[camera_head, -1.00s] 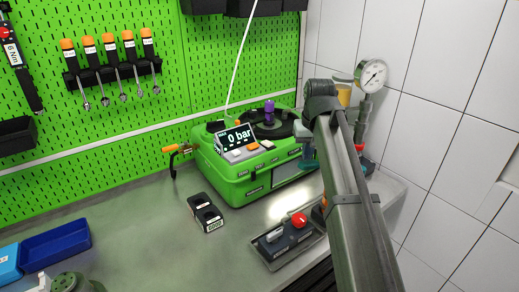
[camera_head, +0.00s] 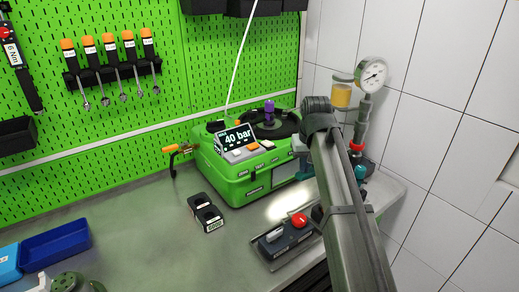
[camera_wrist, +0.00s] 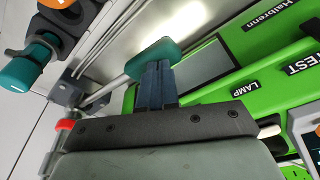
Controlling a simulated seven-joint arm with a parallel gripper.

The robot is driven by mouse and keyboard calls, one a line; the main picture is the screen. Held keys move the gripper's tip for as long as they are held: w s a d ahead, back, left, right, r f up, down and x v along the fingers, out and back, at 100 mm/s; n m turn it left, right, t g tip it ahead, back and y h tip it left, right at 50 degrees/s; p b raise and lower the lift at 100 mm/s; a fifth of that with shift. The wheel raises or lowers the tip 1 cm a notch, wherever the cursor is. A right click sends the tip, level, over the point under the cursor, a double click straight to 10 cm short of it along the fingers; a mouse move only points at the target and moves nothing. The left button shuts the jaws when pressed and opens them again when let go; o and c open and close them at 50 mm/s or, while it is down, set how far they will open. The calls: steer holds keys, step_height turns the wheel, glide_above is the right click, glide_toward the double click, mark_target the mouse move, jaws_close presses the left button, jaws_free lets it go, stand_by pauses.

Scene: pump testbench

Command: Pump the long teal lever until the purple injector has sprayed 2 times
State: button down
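The purple injector (camera_head: 269,112) stands upright on top of the green testbench (camera_head: 236,187); no spray shows. The display (camera_head: 237,138) reads 40 bar. In the wrist view, the long lever's teal grip (camera_wrist: 153,58) sits on a metal rod, right at the fingertips. My gripper (camera_wrist: 157,75) has its dark blue fingers side by side with no clear gap, overlapping the grip. It looks shut, pressed against or just over the grip; I cannot tell contact exactly.
A dial gauge (camera_head: 373,73) and amber cup (camera_head: 343,94) stand right of the bench near the tiled wall. A box with a red button (camera_head: 299,221) and a small black box (camera_head: 206,212) lie in front. A teal knob (camera_wrist: 22,72) is beside the lever.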

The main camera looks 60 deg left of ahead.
steer(key=shift+s+f, duration=0.15)
steer(key=shift+f, duration=1.35)
steer(key=shift+w+r, duration=0.25)
steer(key=shift+r, duration=1.3)
steer(key=shift+w+r, duration=0.2)
steer(key=shift+r, duration=1.3)
steer(key=shift+f, duration=0.1)
